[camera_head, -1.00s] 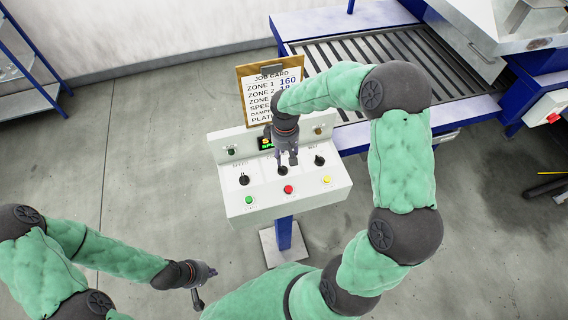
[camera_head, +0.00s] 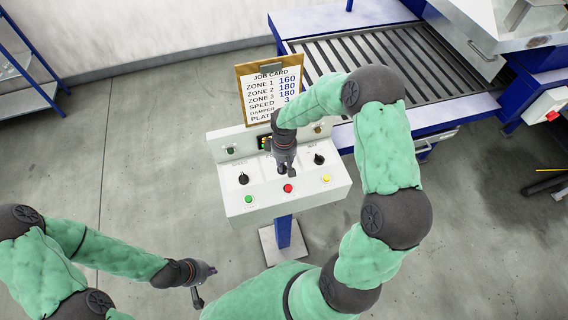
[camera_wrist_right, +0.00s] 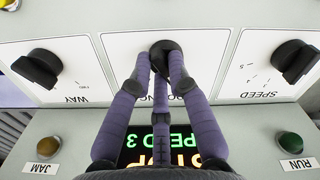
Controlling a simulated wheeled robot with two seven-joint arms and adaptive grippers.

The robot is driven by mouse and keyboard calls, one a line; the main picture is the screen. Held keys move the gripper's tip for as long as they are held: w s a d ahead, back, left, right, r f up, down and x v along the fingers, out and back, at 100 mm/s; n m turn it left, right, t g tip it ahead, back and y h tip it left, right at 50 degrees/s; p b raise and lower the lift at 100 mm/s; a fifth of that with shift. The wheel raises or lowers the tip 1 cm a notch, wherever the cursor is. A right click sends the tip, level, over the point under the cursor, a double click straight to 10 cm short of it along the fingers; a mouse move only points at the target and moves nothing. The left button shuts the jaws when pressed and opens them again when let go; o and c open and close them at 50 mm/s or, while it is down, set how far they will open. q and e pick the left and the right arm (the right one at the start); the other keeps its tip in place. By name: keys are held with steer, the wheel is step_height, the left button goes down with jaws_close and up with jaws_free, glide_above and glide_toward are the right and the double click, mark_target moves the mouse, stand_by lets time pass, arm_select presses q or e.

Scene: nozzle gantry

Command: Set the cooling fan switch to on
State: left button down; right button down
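The white control panel (camera_head: 300,195) carries a row of black knobs. The middle black knob (camera_wrist_right: 165,47) sits on a plate whose label is mostly covered by my fingers; the few letters showing look like part of "cooling". My right gripper (camera_wrist_right: 160,58) is over this knob, with its purple fingertips close to both sides of it. I cannot tell if they grip it or only stand around it. In the head view my right gripper (camera_head: 284,168) hides most of the knob. My left gripper (camera_head: 204,287) is empty, fingers apart, low at the left, away from the panel.
The WAY knob (camera_wrist_right: 38,68) and SPEED knob (camera_wrist_right: 294,60) flank the middle one. Green (camera_head: 249,199), red (camera_head: 288,188) and yellow (camera_head: 326,180) buttons line the front. A lit display (camera_head: 264,142) and job card (camera_head: 270,92) are behind. A roller conveyor (camera_head: 380,60) stands beyond.

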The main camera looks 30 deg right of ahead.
stand_by(0.3)
steer(key=m+b, duration=0.2)
steer(key=shift+f+b, duration=0.15)
steer(key=shift+b, duration=0.15)
steer(key=m+b, duration=0.3)
steer(key=shift+a+m+b, duration=0.1)
steer(key=shift+m+b, duration=0.2)
steer(key=m+b, duration=0.2)
steer(key=m, duration=0.1)
steer(key=shift+s+a, duration=0.1)
steer(key=shift+a+m+b, duration=0.1)
steer(key=shift+m+b, duration=1)
steer(key=shift+m, duration=0.5)
steer(key=shift+r, duration=0.2)
steer(key=c, duration=1.2)
jaws_free()
